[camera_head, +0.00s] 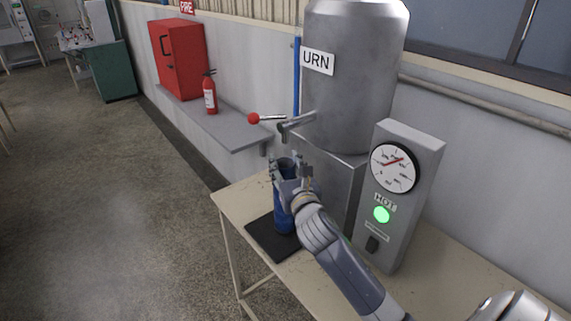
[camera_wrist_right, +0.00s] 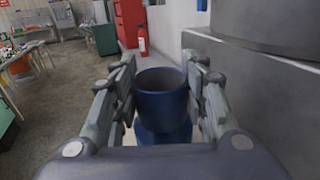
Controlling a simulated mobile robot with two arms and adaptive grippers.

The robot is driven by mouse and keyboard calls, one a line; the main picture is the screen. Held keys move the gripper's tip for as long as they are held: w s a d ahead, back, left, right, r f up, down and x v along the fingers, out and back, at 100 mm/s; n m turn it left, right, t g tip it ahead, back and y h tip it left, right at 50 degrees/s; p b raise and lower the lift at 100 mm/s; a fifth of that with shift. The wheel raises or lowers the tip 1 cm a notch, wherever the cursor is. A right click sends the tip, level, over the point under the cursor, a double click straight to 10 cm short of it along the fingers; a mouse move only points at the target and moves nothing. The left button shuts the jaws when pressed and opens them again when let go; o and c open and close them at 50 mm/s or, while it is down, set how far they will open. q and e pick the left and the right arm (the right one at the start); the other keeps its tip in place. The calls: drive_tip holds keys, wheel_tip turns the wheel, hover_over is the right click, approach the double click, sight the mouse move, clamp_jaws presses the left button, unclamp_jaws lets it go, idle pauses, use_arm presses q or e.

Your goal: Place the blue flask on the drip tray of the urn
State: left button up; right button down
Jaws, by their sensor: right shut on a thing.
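The blue flask (camera_head: 284,218) is upright in my right gripper (camera_head: 289,178), below the tap of the urn (camera_head: 350,75). In the right wrist view, the flask's open top (camera_wrist_right: 161,90) sits between the two fingers of the right gripper (camera_wrist_right: 163,95), which is shut on it. The black drip tray (camera_head: 262,238) lies flat on the table in front of the urn. The flask's base overlaps the tray in the head view; I cannot tell whether it touches it. My left gripper is not in view.
The tap's lever with a red ball (camera_head: 254,118) sticks out left above the flask. A grey gauge box (camera_head: 408,160) with a lit green lamp stands right of the arm. A grey shelf (camera_head: 225,128) with a fire extinguisher (camera_head: 210,94) and red cabinet (camera_head: 180,60) is behind left.

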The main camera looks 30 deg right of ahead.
drive_tip(key=c, duration=1.4)
unclamp_jaws()
drive_tip(key=shift+f, duration=0.2)
drive_tip(key=o, duration=0.4)
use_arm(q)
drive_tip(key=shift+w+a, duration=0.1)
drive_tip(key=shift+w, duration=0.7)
use_arm(e)
drive_tip(key=shift+o, duration=0.2)
drive_tip(key=shift+r, duration=0.1)
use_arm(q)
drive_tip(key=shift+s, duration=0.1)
use_arm(e)
drive_tip(key=shift+s, duration=0.1)
drive_tip(key=shift+s+a, duration=0.1)
drive_tip(key=shift+s, duration=0.25)
use_arm(q)
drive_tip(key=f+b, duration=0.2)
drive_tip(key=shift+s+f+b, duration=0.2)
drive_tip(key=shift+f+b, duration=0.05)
drive_tip(key=shift+b, duration=0.05)
use_arm(e)
drive_tip(key=v, duration=1.1)
